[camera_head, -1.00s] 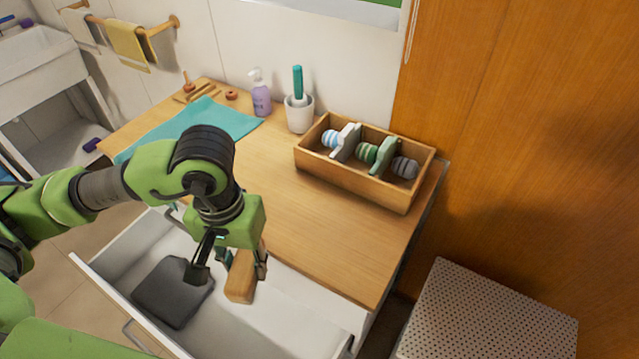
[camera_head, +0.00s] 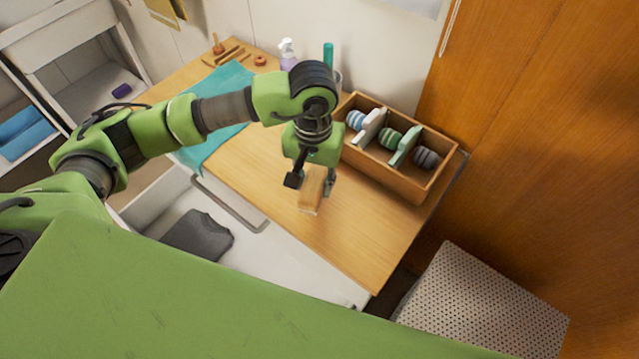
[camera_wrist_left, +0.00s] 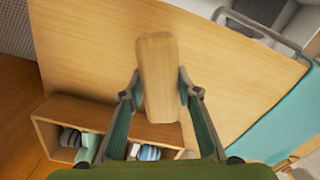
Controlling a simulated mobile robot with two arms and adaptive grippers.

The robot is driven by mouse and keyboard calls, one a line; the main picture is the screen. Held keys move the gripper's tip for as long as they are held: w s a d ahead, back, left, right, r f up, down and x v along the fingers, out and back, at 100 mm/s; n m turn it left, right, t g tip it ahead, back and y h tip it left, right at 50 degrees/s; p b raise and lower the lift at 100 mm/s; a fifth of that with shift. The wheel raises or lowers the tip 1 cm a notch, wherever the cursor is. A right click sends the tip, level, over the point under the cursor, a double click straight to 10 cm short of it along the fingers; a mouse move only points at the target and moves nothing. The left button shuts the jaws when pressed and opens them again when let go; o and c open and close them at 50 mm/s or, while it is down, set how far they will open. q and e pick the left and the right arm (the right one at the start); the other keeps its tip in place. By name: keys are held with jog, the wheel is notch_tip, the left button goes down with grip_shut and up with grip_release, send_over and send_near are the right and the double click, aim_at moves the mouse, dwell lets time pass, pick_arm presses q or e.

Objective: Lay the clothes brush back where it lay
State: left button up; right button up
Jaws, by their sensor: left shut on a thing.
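The clothes brush (camera_head: 312,188) has a light wooden body. My left gripper (camera_head: 312,184) is shut on it and holds it over the wooden tabletop (camera_head: 345,240), left of the divided box. The brush also shows in the left wrist view (camera_wrist_left: 158,75), between the two fingers of my left gripper (camera_wrist_left: 158,100). Its bristles cannot be made out. The open white drawer (camera_head: 285,245) is below the tabletop's front edge, with a dark grey folded item (camera_head: 198,236) inside. My right gripper is not in view.
A wooden box (camera_head: 385,176) with dividers and several rolled items stands at the back right. A teal cloth (camera_head: 228,82), a pump bottle (camera_head: 288,55) and small wooden things are at the back left. The front right tabletop is clear. A perforated white stool (camera_head: 485,305) stands at right.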

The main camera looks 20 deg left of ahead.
aim_at(319, 191)
pick_arm(q)
jog(key=shift+w+d+f, duration=0.3)
jog(key=shift+w+f, duration=0.15)
jog(key=shift+f, duration=0.05)
notch_tip(319, 191, down, 3)
jog(key=shift+w+d+r+p, duration=0.1)
jog(key=shift+w+p, duration=0.05)
jog(key=shift+p, duration=1.05)
jog(key=shift+f, duration=0.6)
jog(key=o, duration=1)
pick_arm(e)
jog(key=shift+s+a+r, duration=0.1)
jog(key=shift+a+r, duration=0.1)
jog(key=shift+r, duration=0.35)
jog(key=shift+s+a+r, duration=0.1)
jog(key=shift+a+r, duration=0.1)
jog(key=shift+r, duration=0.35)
